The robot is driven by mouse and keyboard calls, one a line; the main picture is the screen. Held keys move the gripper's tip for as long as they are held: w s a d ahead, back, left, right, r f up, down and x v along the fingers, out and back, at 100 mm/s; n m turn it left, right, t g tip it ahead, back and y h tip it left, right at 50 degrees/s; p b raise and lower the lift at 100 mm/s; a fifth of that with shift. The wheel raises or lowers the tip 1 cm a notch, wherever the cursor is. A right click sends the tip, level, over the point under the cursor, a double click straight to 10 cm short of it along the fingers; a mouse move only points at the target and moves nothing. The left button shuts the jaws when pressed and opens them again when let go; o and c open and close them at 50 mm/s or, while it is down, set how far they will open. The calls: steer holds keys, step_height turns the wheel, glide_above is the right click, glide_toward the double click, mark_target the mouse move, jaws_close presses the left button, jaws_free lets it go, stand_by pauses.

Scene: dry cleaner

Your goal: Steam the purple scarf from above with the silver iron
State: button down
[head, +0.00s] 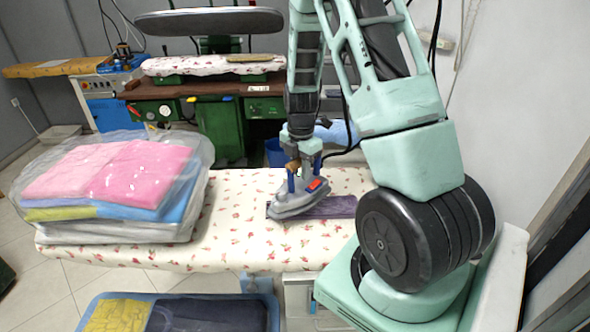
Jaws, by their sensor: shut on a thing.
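The silver iron (292,206) is in my gripper (306,165), which is shut on it at the iron's upper part. The purple scarf (332,207) lies flat on the flower-print ironing board (225,215). The iron is over the scarf's left end and hides part of it. I cannot tell whether the soleplate touches the scarf or hangs just above it. The iron's pointed end faces left and a little toward the front. A red part shows on its right side.
A clear plastic bag of folded pink, blue and green cloths (120,185) fills the board's left end. Below the front edge is a blue-rimmed tray (95,300) with folded cloths. Behind stand a green pressing machine (220,125) and a blue-white unit. The board between bag and iron is bare.

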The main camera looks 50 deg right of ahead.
steer(key=shift+s+d+b, duration=1.25)
steer(key=shift+s+d, duration=4.15)
steer(key=shift+s, duration=0.5)
steer(key=shift+r+p, duration=2.15)
steer(key=shift+r, duration=0.55)
